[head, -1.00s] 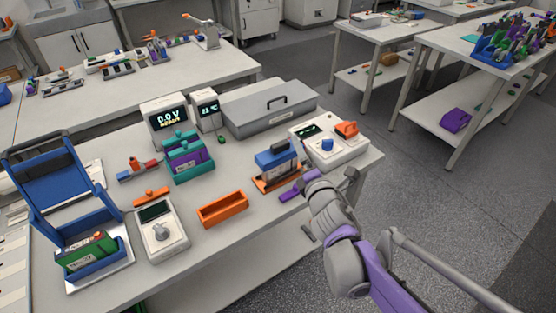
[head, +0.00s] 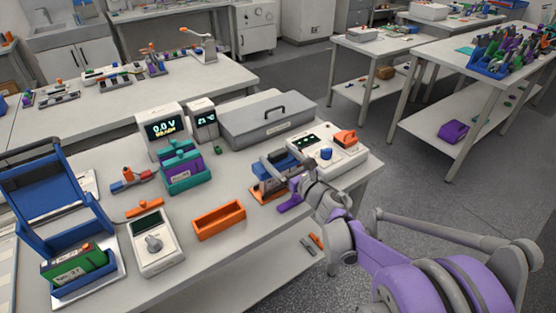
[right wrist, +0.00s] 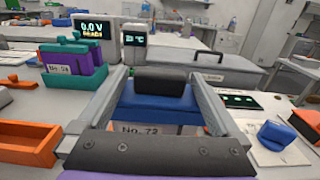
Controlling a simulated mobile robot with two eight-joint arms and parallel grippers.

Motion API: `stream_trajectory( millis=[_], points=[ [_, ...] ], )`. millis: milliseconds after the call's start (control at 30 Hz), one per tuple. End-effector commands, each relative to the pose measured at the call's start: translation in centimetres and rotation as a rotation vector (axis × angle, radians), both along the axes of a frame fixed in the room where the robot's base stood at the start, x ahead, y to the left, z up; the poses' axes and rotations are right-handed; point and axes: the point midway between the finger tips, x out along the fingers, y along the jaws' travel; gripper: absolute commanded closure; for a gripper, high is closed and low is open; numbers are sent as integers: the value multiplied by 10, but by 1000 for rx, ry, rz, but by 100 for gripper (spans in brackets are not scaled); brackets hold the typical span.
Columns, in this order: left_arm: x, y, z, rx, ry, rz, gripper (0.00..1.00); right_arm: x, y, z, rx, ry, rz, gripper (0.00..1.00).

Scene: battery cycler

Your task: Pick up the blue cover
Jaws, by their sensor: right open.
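The blue cover (head: 273,162) sits on top of a block in an orange base (head: 267,191), near the right end of the bench. In the right wrist view the cover (right wrist: 157,105) has a black handle on top, and a "No. 72" label shows below it. My right gripper (head: 284,160) is open, with its two grey fingers on either side of the cover. In the right wrist view the gripper (right wrist: 160,88) frames the cover. Whether the fingers touch it I cannot tell. My left gripper is not in view.
A white device (head: 322,157) with a blue knob stands right of the cover, and a grey case (head: 262,124) lies behind. An orange tray (head: 219,220) and teal holder (head: 187,184) stand to the left. A blue stand (head: 50,205) is at the far left.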

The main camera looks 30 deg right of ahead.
Motion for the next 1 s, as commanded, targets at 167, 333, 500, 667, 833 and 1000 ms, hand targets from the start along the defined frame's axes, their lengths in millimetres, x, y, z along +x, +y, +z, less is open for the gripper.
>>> stream_trajectory(
  millis=[167,333,500,667,833,1000],
  points=[
    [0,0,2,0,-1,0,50,29,3,0,2,-1,2,0],
    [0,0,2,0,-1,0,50,39,4,0,1,0,2,0],
    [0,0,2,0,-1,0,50,39,4,0,1,0,1,0],
    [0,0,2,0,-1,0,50,38,3,0,1,0,1,25],
    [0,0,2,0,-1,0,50,38,3,0,2,0,1,56],
    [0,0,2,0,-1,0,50,38,3,0,2,0,0,86]
  ],
)
